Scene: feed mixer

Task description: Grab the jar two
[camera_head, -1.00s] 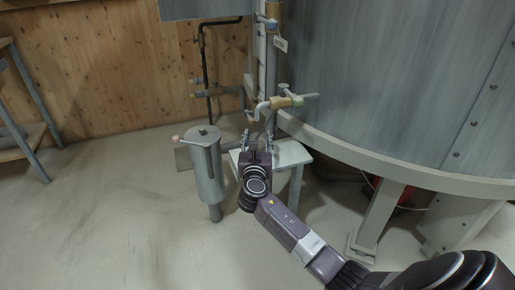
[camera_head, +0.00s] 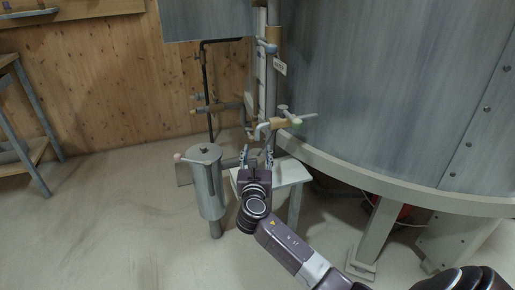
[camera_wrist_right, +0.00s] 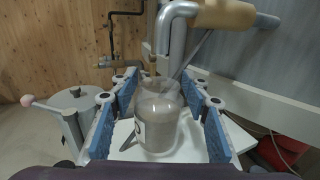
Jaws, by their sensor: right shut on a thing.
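A clear glass jar (camera_wrist_right: 158,118) with greyish contents stands upright over the white table in the right wrist view. A white label with a dark mark shows on its left side, too cut off to read. The blue-padded fingers of my right gripper (camera_wrist_right: 158,98) are on both sides of the jar, shut on it. In the head view my right gripper (camera_head: 257,160) is over the small white table (camera_head: 292,172), and its body hides the jar. I cannot tell whether the jar touches the table. My left gripper is in neither view.
A bent metal pipe (camera_wrist_right: 172,28) with a tan section hangs just above and behind the jar. A grey metal cylinder (camera_head: 207,187) with a lid and pink-knobbed handle stands left of the table. A large grey tank (camera_head: 390,90) fills the right. Open floor lies at front left.

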